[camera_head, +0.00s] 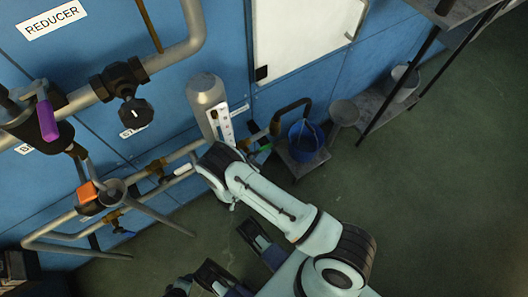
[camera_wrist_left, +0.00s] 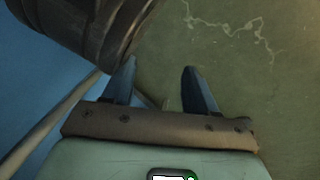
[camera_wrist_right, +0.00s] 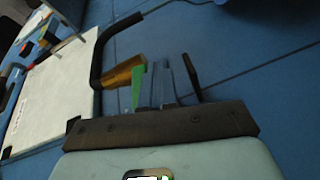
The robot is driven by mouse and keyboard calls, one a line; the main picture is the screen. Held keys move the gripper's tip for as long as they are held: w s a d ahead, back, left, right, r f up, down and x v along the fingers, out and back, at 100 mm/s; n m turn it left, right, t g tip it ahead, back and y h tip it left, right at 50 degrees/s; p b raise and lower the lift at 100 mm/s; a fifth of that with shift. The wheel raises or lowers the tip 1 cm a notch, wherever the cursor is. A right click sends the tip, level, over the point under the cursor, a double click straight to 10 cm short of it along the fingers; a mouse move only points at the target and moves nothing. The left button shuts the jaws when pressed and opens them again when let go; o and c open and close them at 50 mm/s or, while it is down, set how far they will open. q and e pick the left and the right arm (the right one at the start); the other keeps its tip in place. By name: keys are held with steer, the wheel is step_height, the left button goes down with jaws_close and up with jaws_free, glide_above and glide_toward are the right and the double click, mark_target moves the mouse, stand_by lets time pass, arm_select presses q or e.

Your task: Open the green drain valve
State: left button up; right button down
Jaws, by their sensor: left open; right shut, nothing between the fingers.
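The green drain valve handle (camera_head: 264,149) shows low on the wall pipe in the head view, near the black bent outlet pipe (camera_head: 291,107). In the right wrist view the green handle (camera_wrist_right: 138,87) stands just left of my right fingers, beside a brass valve body (camera_wrist_right: 121,72). My right gripper (camera_wrist_right: 163,72) is shut and empty next to the handle; I cannot tell whether they touch. In the head view my right wrist hides much of that gripper. My left gripper (camera_wrist_left: 159,68) is open and empty above the green floor, away from the valve.
A blue bucket (camera_head: 306,137) stands under the outlet pipe. A grey cylinder (camera_head: 205,92) with a white gauge strip rises beside the valve. A purple-handled valve (camera_head: 47,119) and an orange handle (camera_head: 87,193) are on pipes at the left. A shelf (camera_head: 378,108) stands at the right.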

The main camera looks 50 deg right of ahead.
arm_select(q)
steer(key=w+r, duration=0.1)
steer(key=w+r+t+p, duration=0.1)
steer(key=shift+w+d+r, duration=0.15)
steer(key=shift+w+d, duration=0.05)
steer(key=shift+w, duration=0.1)
arm_select(e)
steer(key=s+a+r, duration=0.1)
steer(key=s+a, duration=0.1)
steer(key=a, duration=1.1)
